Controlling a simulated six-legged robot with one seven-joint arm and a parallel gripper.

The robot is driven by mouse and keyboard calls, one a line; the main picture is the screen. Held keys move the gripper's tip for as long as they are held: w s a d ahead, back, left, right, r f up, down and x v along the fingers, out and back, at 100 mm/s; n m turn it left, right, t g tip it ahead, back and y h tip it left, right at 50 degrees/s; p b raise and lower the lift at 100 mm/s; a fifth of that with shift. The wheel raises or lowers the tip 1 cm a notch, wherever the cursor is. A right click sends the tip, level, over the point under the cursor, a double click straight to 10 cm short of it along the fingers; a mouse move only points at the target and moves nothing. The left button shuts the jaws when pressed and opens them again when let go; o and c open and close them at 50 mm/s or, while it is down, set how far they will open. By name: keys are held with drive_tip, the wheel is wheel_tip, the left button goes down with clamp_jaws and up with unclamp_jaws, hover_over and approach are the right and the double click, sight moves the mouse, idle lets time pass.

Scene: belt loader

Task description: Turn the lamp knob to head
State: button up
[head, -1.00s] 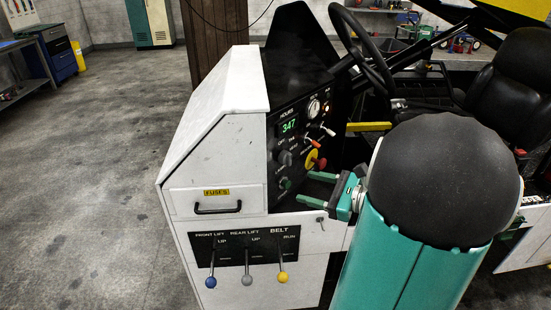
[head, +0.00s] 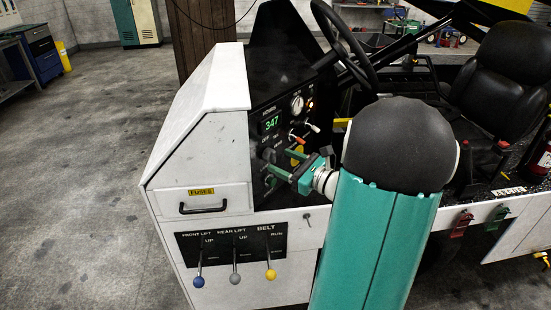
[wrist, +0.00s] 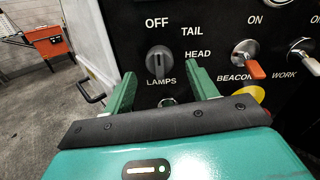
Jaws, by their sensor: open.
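The lamp knob (wrist: 159,59) is a dark grey rotary knob on the black dash panel, with OFF, TAIL and HEAD printed around it and LAMPS below. Its grip ridge stands roughly upright in the wrist view; which mark it points at is hard to tell. In the head view it is small and close to the fingertips. My gripper (wrist: 160,90) is open and empty, with its two green fingers pointing at the panel on either side of the space below the knob. It also shows in the head view (head: 273,163), at the panel.
Right of the knob are the orange-tipped BEACON switch (wrist: 255,70), the WORK switch (wrist: 311,66) and a yellow button (wrist: 250,92). The steering wheel (head: 345,50) stands above the panel. The FUSES drawer (head: 203,201) and several levers are on the white cabinet.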

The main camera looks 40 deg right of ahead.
sight(275, 158)
drive_tip(key=shift+w+a, duration=0.2)
drive_tip(key=shift+w, duration=0.65)
drive_tip(key=shift+w+a, duration=0.15)
drive_tip(key=shift+w, duration=0.65)
drive_tip(key=c, duration=1)
